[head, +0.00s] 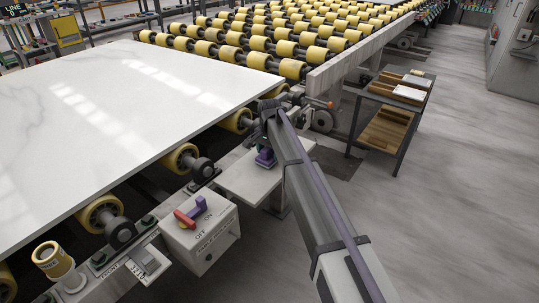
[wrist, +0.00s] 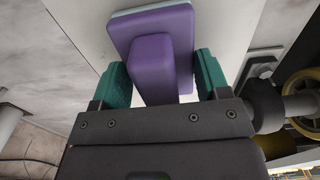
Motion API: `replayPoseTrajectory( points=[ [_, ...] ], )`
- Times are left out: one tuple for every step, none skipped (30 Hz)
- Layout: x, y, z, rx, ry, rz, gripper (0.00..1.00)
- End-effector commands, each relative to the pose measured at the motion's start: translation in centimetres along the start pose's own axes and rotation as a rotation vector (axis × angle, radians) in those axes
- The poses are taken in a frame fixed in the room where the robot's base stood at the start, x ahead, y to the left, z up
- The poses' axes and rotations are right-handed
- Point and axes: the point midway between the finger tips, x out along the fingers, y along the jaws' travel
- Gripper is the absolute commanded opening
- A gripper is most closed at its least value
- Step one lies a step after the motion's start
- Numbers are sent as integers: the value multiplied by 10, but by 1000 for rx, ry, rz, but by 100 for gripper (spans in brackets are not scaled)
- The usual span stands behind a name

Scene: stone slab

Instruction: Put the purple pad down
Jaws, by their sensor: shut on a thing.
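The purple pad (wrist: 152,28) has a purple block-shaped grip and a pale layer along its far edge. In the wrist view my gripper (wrist: 157,80) has its teal fingers on both sides of the pad's grip, shut on it.
A large white stone slab (head: 110,110) lies on yellow rollers to the left. A grey switch box (head: 202,240) with a red and purple handle stands in front of the shelf. A cart (head: 393,105) with trays is at the right. The floor at right is clear.

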Motion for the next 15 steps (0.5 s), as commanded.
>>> replayPoseTrajectory(
  points=[
    [2,0,0,0,0,0,50],
    [3,0,0,0,0,0,50],
    [5,0,0,0,0,0,50],
    [4,0,0,0,0,0,70],
    [3,0,0,0,0,0,73],
    [3,0,0,0,0,0,76],
    [3,0,0,0,0,0,79],
    [3,0,0,0,0,0,82],
    [3,0,0,0,0,0,86],
    [3,0,0,0,0,0,89],
    [3,0,0,0,0,0,92],
    [3,0,0,0,0,0,94],
    [3,0,0,0,0,0,94],
    [3,0,0,0,0,0,94],
    [3,0,0,0,0,0,94]
  ],
)
